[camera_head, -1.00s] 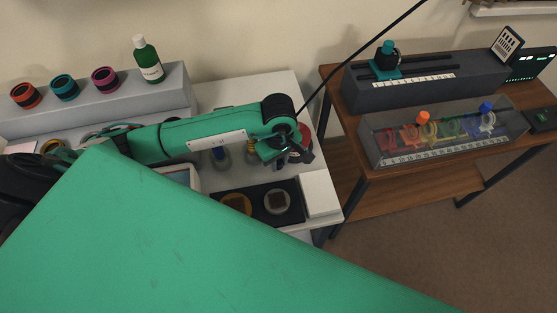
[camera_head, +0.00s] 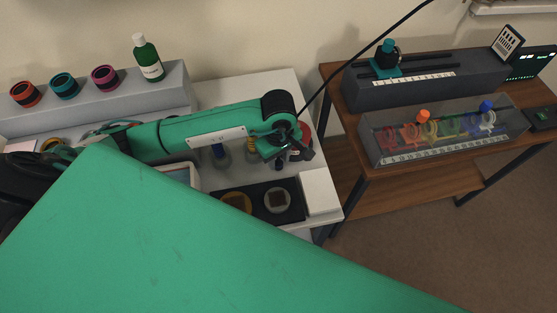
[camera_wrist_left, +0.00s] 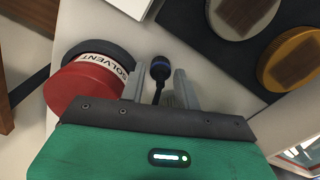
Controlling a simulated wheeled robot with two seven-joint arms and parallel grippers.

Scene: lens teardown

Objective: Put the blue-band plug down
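My left gripper (camera_head: 292,153) is over the right part of the white table. In the left wrist view the gripper (camera_wrist_left: 160,92) has its two fingers apart. In the head view a small dark piece (camera_head: 281,165) under the gripper appears to be this plug, partly hidden. My right gripper is not in view.
The red-lidded solvent tin (camera_wrist_left: 86,91) stands close beside the left gripper. A black tray (camera_head: 256,216) holds an orange-rimmed and a silver round part. A green bottle (camera_head: 148,58) stands on the grey shelf. A clear case (camera_head: 440,155) with coloured rings is on the wooden table.

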